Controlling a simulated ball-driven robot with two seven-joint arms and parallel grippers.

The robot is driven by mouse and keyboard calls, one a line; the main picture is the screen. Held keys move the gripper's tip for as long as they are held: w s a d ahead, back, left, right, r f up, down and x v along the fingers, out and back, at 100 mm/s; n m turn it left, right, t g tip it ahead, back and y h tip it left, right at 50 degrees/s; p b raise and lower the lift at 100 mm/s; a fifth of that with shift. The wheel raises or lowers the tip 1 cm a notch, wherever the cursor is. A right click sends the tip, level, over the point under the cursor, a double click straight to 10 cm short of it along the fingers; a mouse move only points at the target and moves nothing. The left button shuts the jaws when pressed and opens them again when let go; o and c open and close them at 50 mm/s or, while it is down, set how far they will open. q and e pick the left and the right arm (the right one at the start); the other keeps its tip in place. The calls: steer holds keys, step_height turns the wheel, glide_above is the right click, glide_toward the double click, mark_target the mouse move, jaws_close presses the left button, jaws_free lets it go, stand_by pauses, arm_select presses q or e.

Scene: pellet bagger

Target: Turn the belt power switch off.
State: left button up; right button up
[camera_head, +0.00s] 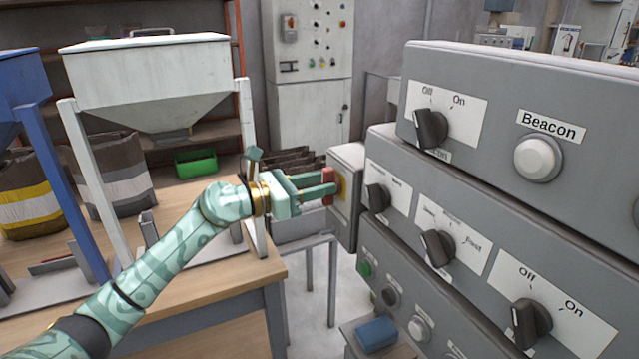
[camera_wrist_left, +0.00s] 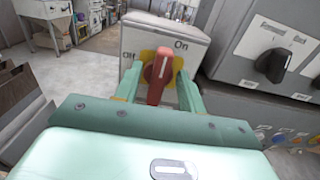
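A red rotary switch handle (camera_wrist_left: 158,78) stands on a yellow plate (camera_wrist_left: 149,57) on the face of a grey box (camera_wrist_left: 150,33). "Off" is printed on its left and "On" at its upper right. The handle stands nearly upright, its top leaning a little right toward "On". No belt label is readable. The handle also shows in the head view (camera_head: 328,184). My left gripper (camera_head: 330,185) reaches it, with one finger on each side of the handle and visible gaps between. The fingers also show in the wrist view (camera_wrist_left: 158,86). My right gripper is not in view.
Grey control panels with black knobs (camera_head: 430,129) and a white Beacon button (camera_head: 538,158) stand close on the right. A blue block (camera_head: 376,334) lies below them. A wooden table (camera_head: 262,268) and a white hopper (camera_head: 150,80) are on the left.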

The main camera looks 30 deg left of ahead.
arm_select(q)
steer(key=shift+w+d, duration=0.25)
steer(key=shift+w, duration=0.05)
steer(key=c, duration=0.6)
steer(key=shift+c, duration=0.2)
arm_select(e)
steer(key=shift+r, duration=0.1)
